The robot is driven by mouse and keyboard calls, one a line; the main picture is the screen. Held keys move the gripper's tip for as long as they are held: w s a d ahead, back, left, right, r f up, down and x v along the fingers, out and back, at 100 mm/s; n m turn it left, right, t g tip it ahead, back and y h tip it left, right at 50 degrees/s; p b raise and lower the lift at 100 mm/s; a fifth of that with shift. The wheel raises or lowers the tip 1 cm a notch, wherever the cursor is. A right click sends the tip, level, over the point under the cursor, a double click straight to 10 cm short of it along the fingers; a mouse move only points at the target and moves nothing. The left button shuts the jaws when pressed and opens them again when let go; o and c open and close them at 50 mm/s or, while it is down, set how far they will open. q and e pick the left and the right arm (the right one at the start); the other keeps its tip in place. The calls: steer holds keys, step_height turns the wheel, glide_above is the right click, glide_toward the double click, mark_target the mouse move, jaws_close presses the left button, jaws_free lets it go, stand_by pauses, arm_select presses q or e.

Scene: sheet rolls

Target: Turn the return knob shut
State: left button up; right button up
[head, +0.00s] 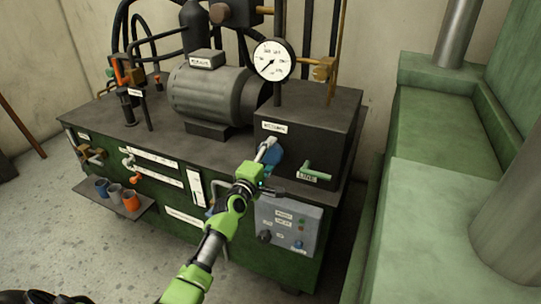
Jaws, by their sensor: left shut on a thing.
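The blue round knob (275,158) sits on the front of the dark block at the right end of the power unit, under a small white label (273,127) that is too small to read surely. My left gripper (267,147) is at the knob and shut on it. The gripper covers the knob's left part, so I cannot tell how far it is turned. My right gripper is not in view.
A green handle (317,171) labelled LINE is close on the right. Below are a grey control box (288,228) and, at left, a shelf (113,205) with cups. A gauge (273,60) and motor (215,93) stand above. Green machinery (440,220) fills the right side.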

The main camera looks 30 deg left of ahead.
arm_select(q)
steer(key=m, duration=0.5)
steer(key=shift+f+m+p, duration=0.15)
steer(key=shift+m+p, duration=0.15)
steer(key=m, duration=0.5)
steer(key=shift+f+p, duration=0.1)
steer(key=shift+p, duration=0.3)
steer(key=o, duration=1.1)
steer(key=shift+a, duration=0.1)
steer(key=shift+s, duration=0.1)
steer(key=s, duration=1.1)
steer(key=shift+s+d, duration=0.35)
steer(key=shift+s, duration=0.05)
